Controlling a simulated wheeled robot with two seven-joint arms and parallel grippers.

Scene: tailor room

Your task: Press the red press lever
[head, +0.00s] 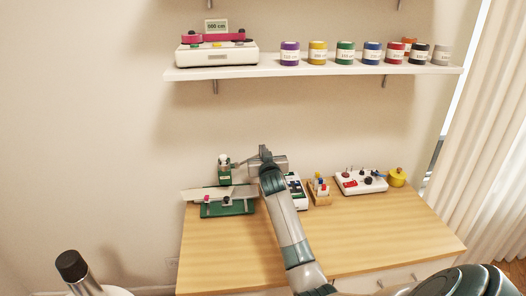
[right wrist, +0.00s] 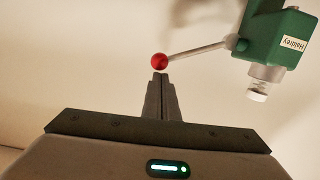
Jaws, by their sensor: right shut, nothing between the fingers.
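The red ball knob (right wrist: 159,61) of the press lever (right wrist: 200,50) shows in the right wrist view, at the end of a thin metal rod. The rod joins the green press (right wrist: 280,40) at the upper right; in the head view the press (head: 224,174) stands at the back left of the table. My right gripper (right wrist: 160,76) is shut and empty, its fingertips close to the knob in the picture. I cannot tell whether they touch it. In the head view my right gripper (head: 265,153) is right of the press, and the knob is not clearly visible.
A pen holder (head: 319,191), a white box with knobs (head: 360,182) and a yellow pot (head: 397,177) stand to the right. The wooden table's front (head: 390,228) is clear. A shelf (head: 270,69) hangs above.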

